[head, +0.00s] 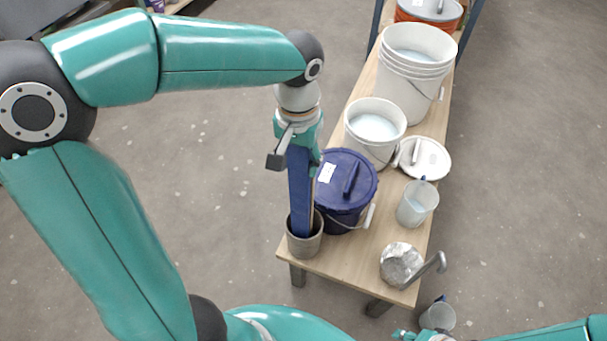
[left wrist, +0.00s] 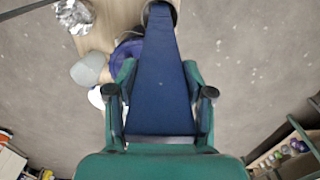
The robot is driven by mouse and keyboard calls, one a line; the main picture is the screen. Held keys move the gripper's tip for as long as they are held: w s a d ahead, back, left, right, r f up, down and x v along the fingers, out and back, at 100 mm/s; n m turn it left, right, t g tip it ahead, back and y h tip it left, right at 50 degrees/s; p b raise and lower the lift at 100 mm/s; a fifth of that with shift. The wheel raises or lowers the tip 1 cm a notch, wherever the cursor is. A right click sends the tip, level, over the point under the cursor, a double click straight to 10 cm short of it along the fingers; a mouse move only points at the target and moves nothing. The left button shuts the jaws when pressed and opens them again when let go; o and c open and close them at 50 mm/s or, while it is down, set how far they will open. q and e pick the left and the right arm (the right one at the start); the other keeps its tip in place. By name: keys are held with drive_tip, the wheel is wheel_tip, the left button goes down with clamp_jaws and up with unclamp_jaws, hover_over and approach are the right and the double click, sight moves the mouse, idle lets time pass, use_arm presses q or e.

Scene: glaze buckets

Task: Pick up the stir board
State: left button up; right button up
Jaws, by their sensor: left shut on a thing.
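The stir board is a long dark blue board (head: 301,195), standing upright with its lower end in the mouth of a grey-brown pot (head: 305,247) at the table's near left corner. My left gripper (head: 300,143) is shut on the board's upper part from above. In the left wrist view the fingers of my left gripper (left wrist: 163,95) lie on both sides of the board (left wrist: 160,60), which runs away toward the pot. The lowest part of the board is hidden in the pot. A part of my right gripper (head: 405,334) shows at the bottom edge; its jaws are unclear.
A lidded dark blue bucket (head: 345,190) stands close beside the board. Behind are white buckets (head: 375,130) (head: 415,75), a white lid (head: 425,158) and a clear jug (head: 417,204). A silvery can (head: 401,263) stands at the near right. Left of the table is open floor.

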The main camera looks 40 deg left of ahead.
use_arm(q)
wheel_tip(320, 180, up, 6)
drive_tip(key=shift+r+p, duration=0.2)
drive_tip(key=shift+p, duration=0.15)
drive_tip(key=s+d, duration=0.2)
drive_tip(key=s, duration=0.6)
drive_tip(key=s+d+r+b, duration=0.1)
drive_tip(key=s+d, duration=0.1)
drive_tip(key=s, duration=0.7)
drive_tip(key=shift+s, duration=0.3)
drive_tip(key=shift+d, duration=0.1)
